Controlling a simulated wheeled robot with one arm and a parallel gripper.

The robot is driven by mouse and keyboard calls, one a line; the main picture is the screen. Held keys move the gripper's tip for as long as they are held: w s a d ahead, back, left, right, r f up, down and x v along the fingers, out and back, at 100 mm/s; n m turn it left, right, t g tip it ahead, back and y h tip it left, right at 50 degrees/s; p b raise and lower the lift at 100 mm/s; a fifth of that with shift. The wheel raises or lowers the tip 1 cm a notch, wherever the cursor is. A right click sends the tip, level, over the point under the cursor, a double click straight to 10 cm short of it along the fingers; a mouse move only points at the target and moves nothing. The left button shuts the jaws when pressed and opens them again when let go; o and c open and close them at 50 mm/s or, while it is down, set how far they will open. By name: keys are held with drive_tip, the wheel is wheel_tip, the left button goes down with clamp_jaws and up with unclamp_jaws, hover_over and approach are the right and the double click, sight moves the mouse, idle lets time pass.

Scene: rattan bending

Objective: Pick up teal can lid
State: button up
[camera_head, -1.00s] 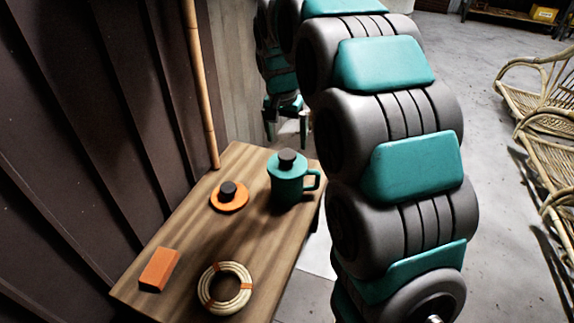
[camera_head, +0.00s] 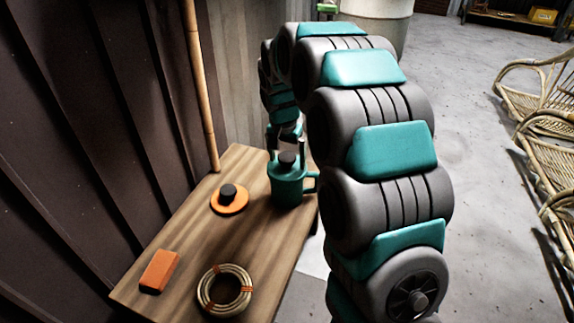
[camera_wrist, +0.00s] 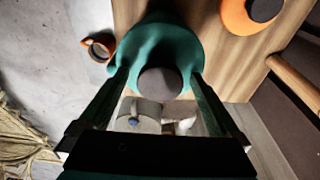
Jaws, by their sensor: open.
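The teal can (camera_head: 288,190) stands upright at the table's far right, its handle to the right. Its teal lid (camera_head: 277,168) sits on top and has a dark round knob (camera_head: 287,159). My gripper (camera_head: 286,143) is open just above and behind the lid, with its fingers pointing down. In the wrist view the teal lid (camera_wrist: 165,45) is ahead of my gripper (camera_wrist: 158,78), and its dark knob (camera_wrist: 161,83) shows between the two open fingers. Whether a finger touches the knob cannot be told.
On the wooden table (camera_head: 190,245) are an orange lid with a dark knob (camera_head: 229,205), an orange block (camera_head: 159,270) and a bound rattan ring (camera_head: 224,290). A bamboo pole (camera_head: 200,90) leans at the dark wall. Rattan chairs (camera_head: 545,140) stand far right.

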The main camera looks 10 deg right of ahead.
drive_tip(key=shift+r, duration=0.1)
clamp_jaws()
idle(0.7)
drive_tip(key=shift+r, duration=0.1)
